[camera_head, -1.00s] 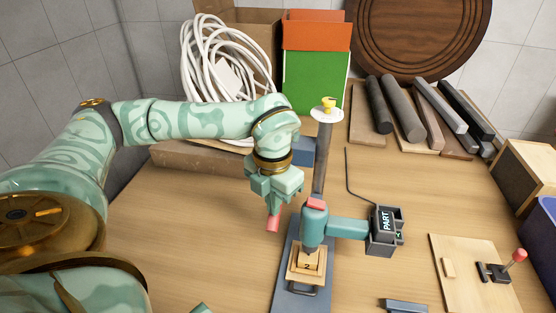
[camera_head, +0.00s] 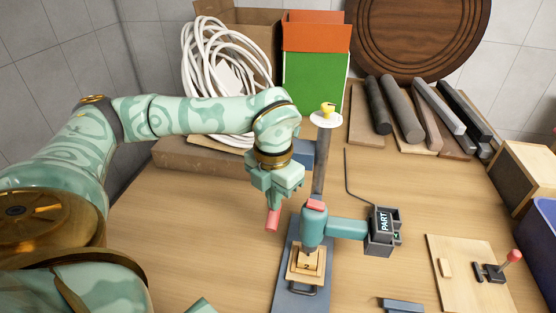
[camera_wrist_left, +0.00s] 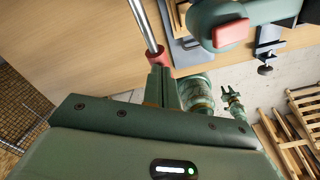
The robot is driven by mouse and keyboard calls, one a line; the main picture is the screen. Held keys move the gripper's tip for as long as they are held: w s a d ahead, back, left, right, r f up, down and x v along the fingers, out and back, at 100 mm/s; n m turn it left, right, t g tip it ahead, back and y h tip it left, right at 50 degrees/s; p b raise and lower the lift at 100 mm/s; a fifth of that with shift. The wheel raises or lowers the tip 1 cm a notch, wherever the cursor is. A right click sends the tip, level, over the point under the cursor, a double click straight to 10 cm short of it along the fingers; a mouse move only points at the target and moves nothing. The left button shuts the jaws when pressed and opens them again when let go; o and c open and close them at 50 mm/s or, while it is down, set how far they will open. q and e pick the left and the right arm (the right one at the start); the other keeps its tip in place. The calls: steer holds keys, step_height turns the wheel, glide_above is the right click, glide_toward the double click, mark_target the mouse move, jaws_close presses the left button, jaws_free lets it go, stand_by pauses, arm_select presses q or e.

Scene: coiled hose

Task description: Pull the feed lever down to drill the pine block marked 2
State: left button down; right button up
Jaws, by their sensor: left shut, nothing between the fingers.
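The drill press has a teal head (camera_head: 314,226) on a grey column. Below its bit, a pine block marked 2 (camera_head: 308,261) sits in a wooden holder on the grey base. My left gripper (camera_head: 274,206) is shut and empty, pointing down left of the drill head. The feed lever's red grip (camera_head: 272,220) shows just below its fingertips. In the left wrist view, the grip (camera_wrist_left: 157,56) ends a metal rod and lies right at the fingertips; I cannot tell whether they touch. My right gripper (camera_wrist_left: 232,98) appears small in the left wrist view; its jaws are unclear.
A board with a red-knobbed toggle clamp (camera_head: 494,270) lies at right. A coiled white hose (camera_head: 226,75), a green box (camera_head: 312,80) and several bars stand behind.

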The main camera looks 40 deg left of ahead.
step_height(320, 180, up, 12)
steer(key=p, duration=1.2)
steer(key=shift+w+r, duration=0.2)
steer(key=shift+w, duration=0.1)
stand_by(1.1)
stand_by(0.5)
